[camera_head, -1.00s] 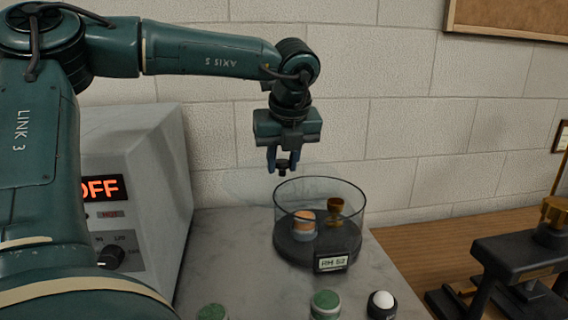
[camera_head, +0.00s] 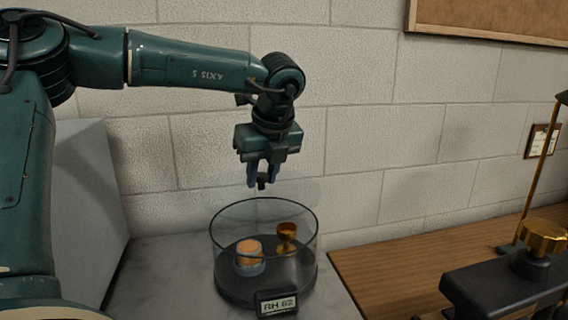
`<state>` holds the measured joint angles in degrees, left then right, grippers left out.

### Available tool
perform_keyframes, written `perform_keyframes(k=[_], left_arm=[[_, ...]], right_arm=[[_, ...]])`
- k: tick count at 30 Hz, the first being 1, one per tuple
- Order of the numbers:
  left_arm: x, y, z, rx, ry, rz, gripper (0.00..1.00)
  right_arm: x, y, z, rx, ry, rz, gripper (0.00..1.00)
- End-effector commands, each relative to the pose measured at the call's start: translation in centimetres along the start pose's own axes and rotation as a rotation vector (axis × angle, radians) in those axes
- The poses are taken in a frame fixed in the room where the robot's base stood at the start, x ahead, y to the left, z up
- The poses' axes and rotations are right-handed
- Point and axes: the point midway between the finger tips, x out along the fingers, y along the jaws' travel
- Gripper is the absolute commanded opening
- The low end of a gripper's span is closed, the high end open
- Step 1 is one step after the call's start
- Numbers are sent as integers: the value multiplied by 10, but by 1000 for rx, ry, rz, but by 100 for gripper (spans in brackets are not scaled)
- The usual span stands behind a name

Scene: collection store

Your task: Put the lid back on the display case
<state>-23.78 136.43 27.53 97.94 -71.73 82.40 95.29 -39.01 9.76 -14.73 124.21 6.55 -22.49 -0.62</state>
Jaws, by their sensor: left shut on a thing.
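The display case (camera_head: 222,275) is an open-topped clear cylinder on a dark round base, with an "RH" number label on its front. Inside stand a small orange-topped jar (camera_head: 249,253) and a small brass cup (camera_head: 287,236). My left gripper (camera_head: 262,180) points down above the case, roughly over its middle in the picture. It is shut on a small black knob (camera_head: 262,184). The knob seems to belong to a clear lid, whose pane is barely visible against the wall. The lid is apart from the case rim. My right gripper is out of view.
The case stands on a grey marbled top (camera_head: 165,270). A grey box (camera_head: 85,190) stands at left, partly behind my arm. A wooden surface (camera_head: 400,275) and a black stand with a brass knob (camera_head: 543,236) are at right. A pale block wall is close behind.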

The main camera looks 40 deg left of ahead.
Motion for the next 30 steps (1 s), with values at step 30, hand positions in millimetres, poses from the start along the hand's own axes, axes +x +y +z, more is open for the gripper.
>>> perform_keyframes(k=[30], left_arm=[[59,0,-24,-1,-1,-2,0]], right_arm=[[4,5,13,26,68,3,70]])
